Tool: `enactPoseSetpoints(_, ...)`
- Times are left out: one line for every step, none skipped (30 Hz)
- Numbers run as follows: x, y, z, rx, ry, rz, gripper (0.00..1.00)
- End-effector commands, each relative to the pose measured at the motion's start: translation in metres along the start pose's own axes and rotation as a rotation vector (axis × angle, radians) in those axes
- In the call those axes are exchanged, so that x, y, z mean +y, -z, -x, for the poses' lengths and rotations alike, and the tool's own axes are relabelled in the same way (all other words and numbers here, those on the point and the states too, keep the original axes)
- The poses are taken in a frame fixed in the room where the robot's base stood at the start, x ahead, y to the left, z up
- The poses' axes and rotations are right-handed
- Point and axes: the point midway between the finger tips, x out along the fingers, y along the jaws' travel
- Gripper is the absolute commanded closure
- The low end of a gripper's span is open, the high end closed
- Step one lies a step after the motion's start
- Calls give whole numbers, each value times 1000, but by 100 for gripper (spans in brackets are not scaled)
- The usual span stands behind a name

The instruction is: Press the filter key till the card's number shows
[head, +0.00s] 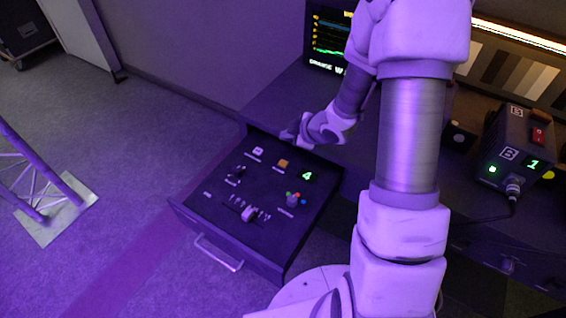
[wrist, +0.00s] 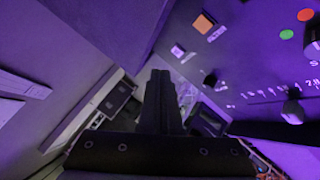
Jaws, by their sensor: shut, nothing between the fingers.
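The open drawer panel (head: 215,200) carries a white key (head: 258,151), an orange key (head: 283,163) and a small display (head: 307,176) showing a green 4. The labels are too small to read, so I cannot tell which key is the filter key. In the wrist view, the orange key (wrist: 204,22) and white key (wrist: 177,50) are right of the fingers. My gripper (head: 290,134) is shut and empty, near the drawer's back edge behind the white key; its fingers (wrist: 160,75) show in the wrist view. I cannot make out a card with a number.
The panel also has a black toggle (head: 238,172), a slider knob (head: 248,213) and a knob with coloured dots (head: 292,200). A box (head: 505,145) showing a green 1 stands on the right desk. A lit screen (head: 328,42) is behind my arm.

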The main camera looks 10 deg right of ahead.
Motion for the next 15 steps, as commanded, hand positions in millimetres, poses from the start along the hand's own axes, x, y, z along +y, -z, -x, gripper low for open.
enactPoseSetpoints(0,0,0,0,0,0,100)
enactPoseSetpoints(-1,-1,-1,0,0,0,100)
enactPoseSetpoints(-2,-2,-2,-1,0,-1,100)
enactPoseSetpoints(-2,-2,-3,-1,0,-1,100)
enactPoseSetpoints(-3,-3,-4,-1,0,-1,100)
enactPoseSetpoints(-4,-4,-6,-1,0,-1,100)
enactPoseSetpoints(-6,-6,-8,-1,0,-1,100)
enactPoseSetpoints(-7,-7,-9,-1,0,-1,100)
enactPoseSetpoints(-9,-9,-12,-1,0,-1,100)
enactPoseSetpoints(-11,-11,-14,-1,0,-1,100)
enactPoseSetpoints(-12,-12,-17,-1,0,-1,100)
enactPoseSetpoints(-15,-15,-20,-1,0,-2,100)
enactPoseSetpoints(-17,-17,-23,-2,0,-2,100)
enactPoseSetpoints(-19,-19,-26,-2,1,-2,100)
enactPoseSetpoints(-22,-22,-30,-2,1,-2,100)
